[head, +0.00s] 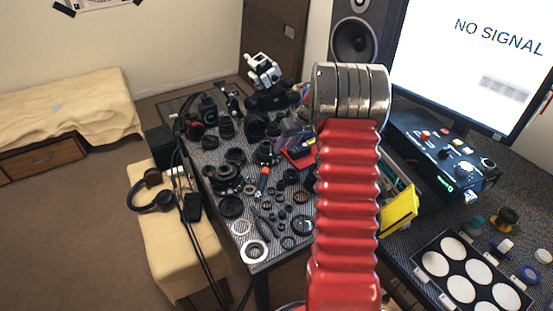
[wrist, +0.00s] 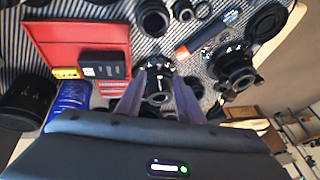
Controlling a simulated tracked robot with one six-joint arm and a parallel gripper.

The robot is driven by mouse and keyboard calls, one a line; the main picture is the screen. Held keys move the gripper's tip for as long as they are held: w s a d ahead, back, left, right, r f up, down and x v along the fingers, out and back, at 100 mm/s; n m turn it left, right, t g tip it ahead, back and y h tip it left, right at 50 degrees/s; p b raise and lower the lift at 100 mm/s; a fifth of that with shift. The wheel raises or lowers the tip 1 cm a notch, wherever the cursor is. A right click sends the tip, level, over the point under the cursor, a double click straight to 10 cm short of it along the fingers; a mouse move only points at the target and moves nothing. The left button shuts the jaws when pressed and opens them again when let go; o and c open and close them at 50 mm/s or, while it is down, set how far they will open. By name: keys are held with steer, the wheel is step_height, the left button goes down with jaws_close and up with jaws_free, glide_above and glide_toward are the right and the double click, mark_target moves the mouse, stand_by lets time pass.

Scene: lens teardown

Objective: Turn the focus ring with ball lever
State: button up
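My gripper (wrist: 162,100) shows in the wrist view, its two grey-purple fingers spread apart. A small black lens (wrist: 158,76) with white markings and an open round end lies between and beyond the fingers. I cannot tell whether either finger touches it. A larger black lens (wrist: 236,68) with parts standing out from its rim lies to the right. No ball lever can be made out clearly on either lens. In the head view the small lens (head: 266,149) and the larger one (head: 226,176) stand on the striped table. My gripper is hidden there behind my red arm.
An orange-tipped tool (wrist: 187,51) lies between the lenses. Several loose rings and lens parts crowd the table (head: 262,232). A monitor (head: 470,60) stands at the right.

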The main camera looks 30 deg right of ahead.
mark_target(274, 161)
steer(key=x, duration=0.9)
jaws_close()
stand_by(0.5)
